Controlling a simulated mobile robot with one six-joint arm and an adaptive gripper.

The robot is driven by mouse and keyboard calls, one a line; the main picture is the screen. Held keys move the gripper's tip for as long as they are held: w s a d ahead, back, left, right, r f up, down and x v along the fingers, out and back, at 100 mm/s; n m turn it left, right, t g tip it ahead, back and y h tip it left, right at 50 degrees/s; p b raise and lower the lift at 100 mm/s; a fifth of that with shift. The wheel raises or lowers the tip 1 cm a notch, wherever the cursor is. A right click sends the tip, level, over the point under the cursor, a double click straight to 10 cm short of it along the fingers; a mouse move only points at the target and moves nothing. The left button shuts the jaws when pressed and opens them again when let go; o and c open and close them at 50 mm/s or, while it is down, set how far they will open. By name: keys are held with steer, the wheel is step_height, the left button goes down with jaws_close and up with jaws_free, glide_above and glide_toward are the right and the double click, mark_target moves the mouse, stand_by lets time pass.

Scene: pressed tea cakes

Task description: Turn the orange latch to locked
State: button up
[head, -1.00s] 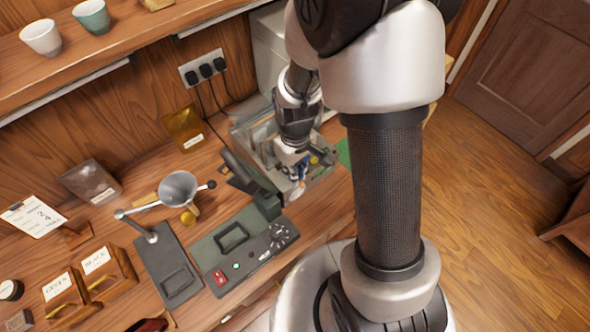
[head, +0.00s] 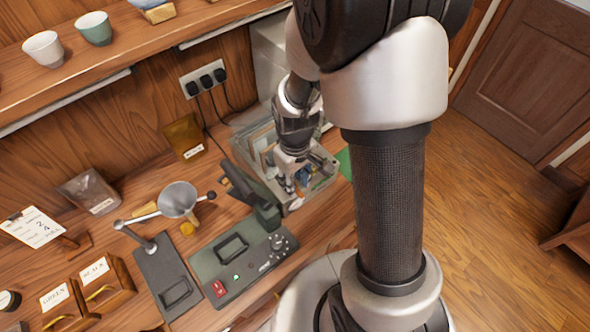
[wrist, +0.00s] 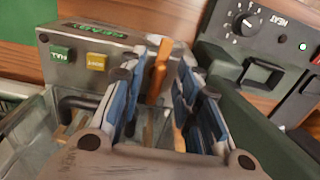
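The orange latch (wrist: 160,66) shows in the wrist view as a slim upright bar against the front of a grey panel (wrist: 65,75). My gripper (wrist: 163,58) is open, with its blue-padded fingers on either side of the latch. There seems to be a gap on both sides; I cannot tell whether either finger touches it. A second narrow orange strip lies beside the right finger; I cannot tell what it belongs to.
The panel has a green button (wrist: 60,53), a yellow button (wrist: 97,61) and a lit green display (wrist: 95,31). A dark green heating unit (head: 240,262) with a dial stands close by.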

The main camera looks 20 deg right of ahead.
step_height(320, 180, up, 12)
steer(key=shift+f, duration=0.25)
stand_by(0.5)
steer(key=s+r+m+t+b, duration=0.2)
steer(key=s+r+b, duration=0.1)
steer(key=s, duration=0.4)
steer(key=s+a+r+m+t+b, duration=0.1)
steer(key=s+r+t+b, duration=0.1)
steer(key=s, duration=0.5)
steer(key=shift+s+a+r+m+t+b, duration=0.2)
steer(key=shift+r+m+t+b, duration=0.15)
steer(key=shift+r+b, duration=0.4)
